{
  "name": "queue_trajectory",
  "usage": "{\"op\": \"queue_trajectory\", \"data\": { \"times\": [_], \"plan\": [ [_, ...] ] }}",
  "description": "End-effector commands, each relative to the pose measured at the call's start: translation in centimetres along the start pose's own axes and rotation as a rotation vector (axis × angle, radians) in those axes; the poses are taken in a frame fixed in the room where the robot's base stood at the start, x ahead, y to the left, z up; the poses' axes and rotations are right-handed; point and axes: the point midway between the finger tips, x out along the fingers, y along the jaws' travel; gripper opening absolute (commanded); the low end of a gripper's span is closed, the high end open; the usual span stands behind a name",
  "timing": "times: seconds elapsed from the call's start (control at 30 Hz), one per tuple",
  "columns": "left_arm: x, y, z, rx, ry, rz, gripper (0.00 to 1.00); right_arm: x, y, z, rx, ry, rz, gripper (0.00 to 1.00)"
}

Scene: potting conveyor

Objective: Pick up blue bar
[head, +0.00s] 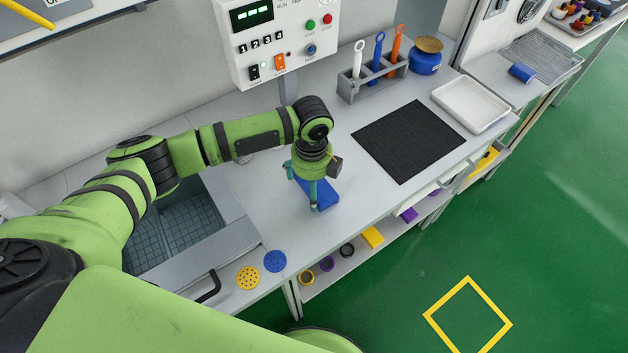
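The blue bar (325,194) lies on the grey worktop, left of the black mat, partly hidden by my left gripper. My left gripper (304,194) points down right over the bar. Its two teal fingers are spread apart, one at the bar's near side and one farther back to the left. I cannot tell whether either finger touches the bar. My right gripper is out of view.
A black mat (408,141), a white tray (471,105) and a tool rack (372,82) are to the right. A control box (284,40) hangs behind. A sink (177,232) is left; yellow (248,278) and blue discs (275,261) lie near the front edge.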

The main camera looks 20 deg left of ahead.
Motion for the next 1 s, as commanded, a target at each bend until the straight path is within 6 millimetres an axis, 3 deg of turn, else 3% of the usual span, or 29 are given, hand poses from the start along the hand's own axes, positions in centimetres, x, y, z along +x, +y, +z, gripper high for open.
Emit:
{"op": "queue_trajectory", "data": {
  "times": [0.17, 0.2, 0.33, 0.37, 0.77, 1.0],
  "plan": [
    [0.1, 0.0, 0.0, 0.001, 0.000, -0.001, 1.00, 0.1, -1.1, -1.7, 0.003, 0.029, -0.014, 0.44],
    [0.1, 0.0, 0.0, 0.001, 0.000, -0.001, 0.96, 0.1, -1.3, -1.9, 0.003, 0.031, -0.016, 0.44],
    [0.1, 0.0, 0.0, 0.000, 0.001, -0.001, 0.44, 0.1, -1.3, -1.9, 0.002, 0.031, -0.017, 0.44],
    [0.1, 0.0, 0.0, 0.000, 0.001, -0.001, 0.38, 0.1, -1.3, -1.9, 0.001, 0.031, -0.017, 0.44],
    [-0.1, 0.0, 0.0, -0.001, 0.001, 0.000, 0.37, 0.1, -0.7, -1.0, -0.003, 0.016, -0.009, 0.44],
    [-2.2, -0.1, 0.0, 0.000, -0.001, -0.005, 0.37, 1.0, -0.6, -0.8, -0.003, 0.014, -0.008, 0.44]
  ]
}}
